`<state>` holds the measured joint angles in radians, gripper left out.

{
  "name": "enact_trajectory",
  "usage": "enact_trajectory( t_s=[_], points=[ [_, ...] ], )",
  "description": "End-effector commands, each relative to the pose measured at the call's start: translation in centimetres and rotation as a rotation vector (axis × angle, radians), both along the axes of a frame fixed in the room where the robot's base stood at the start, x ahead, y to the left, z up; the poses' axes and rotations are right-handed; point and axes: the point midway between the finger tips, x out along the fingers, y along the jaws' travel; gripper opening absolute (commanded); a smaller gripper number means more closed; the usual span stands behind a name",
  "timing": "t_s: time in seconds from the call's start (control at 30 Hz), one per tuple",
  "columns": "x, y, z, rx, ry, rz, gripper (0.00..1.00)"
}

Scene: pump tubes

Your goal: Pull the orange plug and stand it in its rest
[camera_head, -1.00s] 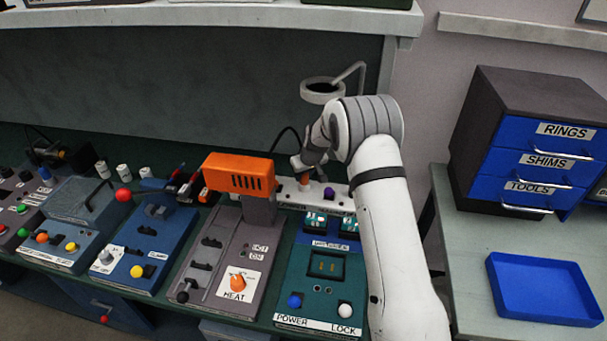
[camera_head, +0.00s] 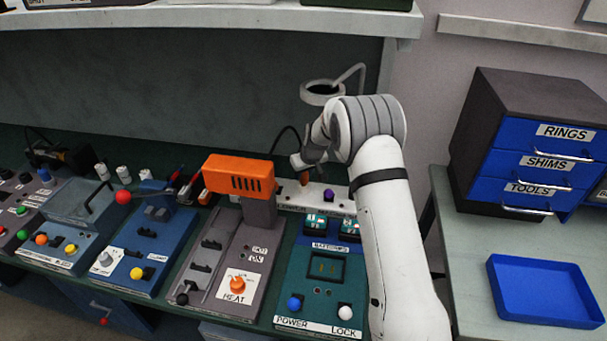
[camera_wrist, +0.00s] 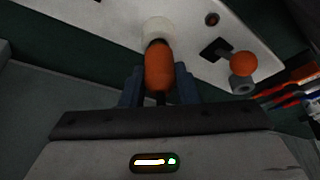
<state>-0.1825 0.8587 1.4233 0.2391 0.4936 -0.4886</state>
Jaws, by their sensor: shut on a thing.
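The orange plug (camera_wrist: 160,68) is between the fingers of my gripper (camera_wrist: 160,88) in the wrist view. The gripper is shut on it. The far end of the plug meets a white round collar (camera_wrist: 158,30) on the white panel (camera_wrist: 120,22); whether it is seated there or just above it, I cannot tell. In the head view a small piece of the plug (camera_head: 304,178) shows under my gripper (camera_head: 305,163), over the white strip at the back of the bench. I cannot make out the rest with certainty.
An orange ball-shaped part (camera_wrist: 243,64) with a grey ring stands beside a dark slot on the panel. A purple knob (camera_head: 328,195) is right of the plug. The orange-headed heat unit (camera_head: 240,175) stands close at left. A ring stand (camera_head: 322,92) is behind my wrist.

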Motion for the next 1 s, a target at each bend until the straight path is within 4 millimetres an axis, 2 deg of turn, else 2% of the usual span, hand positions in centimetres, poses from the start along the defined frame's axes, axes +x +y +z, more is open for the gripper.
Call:
enact_trajectory(
  t_s=[0.37, 1.0],
  points=[
    [0.0, 0.0, 0.3, 0.000, 0.000, 0.000, 0.00],
    [0.0, 0.0, 3.5, 0.000, 0.000, 0.000, 0.00]
  ],
)
